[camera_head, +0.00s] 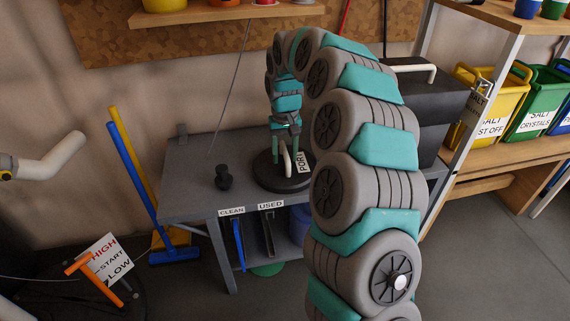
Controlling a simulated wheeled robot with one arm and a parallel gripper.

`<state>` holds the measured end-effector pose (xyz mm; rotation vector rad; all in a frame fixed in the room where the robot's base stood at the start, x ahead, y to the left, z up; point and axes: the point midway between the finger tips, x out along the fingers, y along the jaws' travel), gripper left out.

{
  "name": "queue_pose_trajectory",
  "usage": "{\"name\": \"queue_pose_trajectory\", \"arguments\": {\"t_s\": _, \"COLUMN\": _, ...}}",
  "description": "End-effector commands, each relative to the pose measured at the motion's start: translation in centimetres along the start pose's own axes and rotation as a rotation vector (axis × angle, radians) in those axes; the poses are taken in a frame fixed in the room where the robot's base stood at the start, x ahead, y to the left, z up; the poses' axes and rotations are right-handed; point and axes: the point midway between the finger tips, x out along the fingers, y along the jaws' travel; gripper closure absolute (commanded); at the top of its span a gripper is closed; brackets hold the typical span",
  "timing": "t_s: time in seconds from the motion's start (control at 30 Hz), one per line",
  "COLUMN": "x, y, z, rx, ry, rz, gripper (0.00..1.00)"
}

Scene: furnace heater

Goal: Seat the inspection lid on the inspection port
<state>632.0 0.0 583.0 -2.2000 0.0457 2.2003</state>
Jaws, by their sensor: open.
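A round black disc (262,180) lies on the dark grey bench, with a pale upright handle on it. It looks like the inspection lid. A white label (303,162) reading "PORT", partly cut off by my arm, stands at its right. My gripper (287,138) points down just above the disc, near the top of the handle. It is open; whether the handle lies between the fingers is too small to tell. My arm hides the right side of the disc. I cannot make out a separate inspection port opening.
A small black knob-like piece (223,178) stands on the bench (190,190) left of the disc. A dark box (437,100) with a white handle is at the right. A shelf with labelled salt bins (491,98) stands beyond it. Tools hang under the bench's front edge.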

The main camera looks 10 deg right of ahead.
Motion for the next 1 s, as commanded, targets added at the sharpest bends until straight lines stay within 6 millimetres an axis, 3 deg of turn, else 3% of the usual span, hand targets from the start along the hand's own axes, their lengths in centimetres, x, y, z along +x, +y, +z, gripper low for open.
{"name": "queue_pose_trajectory", "arguments": {"t_s": 0.13, "x": -0.01, "y": 0.0, "z": 0.0, "rx": 0.0, "ry": 0.0, "rz": 0.0, "gripper": 0.49}}
{"name": "queue_pose_trajectory", "arguments": {"t_s": 0.6, "x": -0.02, "y": 0.0, "z": -0.01, "rx": 0.0, "ry": 0.0, "rz": 0.0, "gripper": 1.0}}
{"name": "queue_pose_trajectory", "arguments": {"t_s": 1.0, "x": -0.01, "y": -0.01, "z": -0.01, "rx": 0.0, "ry": 0.0, "rz": 0.0, "gripper": 1.0}}
